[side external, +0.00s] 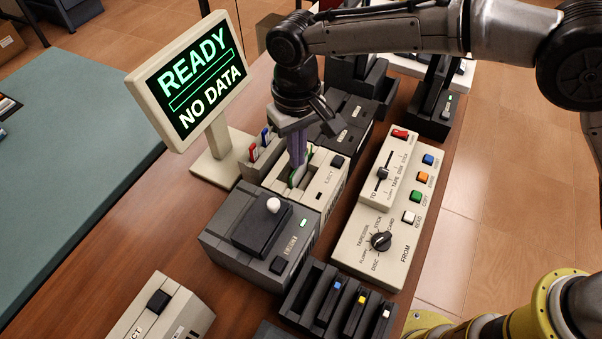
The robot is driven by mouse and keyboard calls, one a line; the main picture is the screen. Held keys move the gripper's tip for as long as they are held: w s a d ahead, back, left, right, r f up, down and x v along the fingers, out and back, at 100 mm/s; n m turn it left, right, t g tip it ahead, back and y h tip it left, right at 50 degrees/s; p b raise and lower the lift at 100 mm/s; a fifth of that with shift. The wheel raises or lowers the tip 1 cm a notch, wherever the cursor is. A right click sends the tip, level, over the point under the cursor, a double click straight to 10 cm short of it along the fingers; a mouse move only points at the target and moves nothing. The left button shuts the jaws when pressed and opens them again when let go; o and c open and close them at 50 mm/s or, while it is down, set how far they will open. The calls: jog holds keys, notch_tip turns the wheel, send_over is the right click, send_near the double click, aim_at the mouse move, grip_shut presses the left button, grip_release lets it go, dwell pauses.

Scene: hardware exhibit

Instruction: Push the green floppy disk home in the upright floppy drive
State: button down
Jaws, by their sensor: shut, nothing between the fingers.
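The upright floppy drive (325,186) is the beige box in the middle of the table, with a dark eject button on its top. Its slot faces up. Slivers of the green floppy disk (309,157) show at the slot, beside my fingers; most of the disk is hidden by the drive and the fingers. I cannot tell how deep it sits. My gripper (297,163) points down, shut and empty, with its fingertips right at the slot. I cannot tell whether they touch the disk.
A rack with several coloured disks (262,146) stands left of the drive. A dark unit with a white knob (273,205) is in front. A beige control panel (350,262) stands right. A monitor (190,80) reads READY, NO DATA. A cartridge rack (310,285) stands at the front.

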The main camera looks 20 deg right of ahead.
jog(key=shift+f, duration=1.1)
dwell(0.5)
jog(key=shift+r, duration=3.55)
jog(key=shift+w+d, duration=0.1)
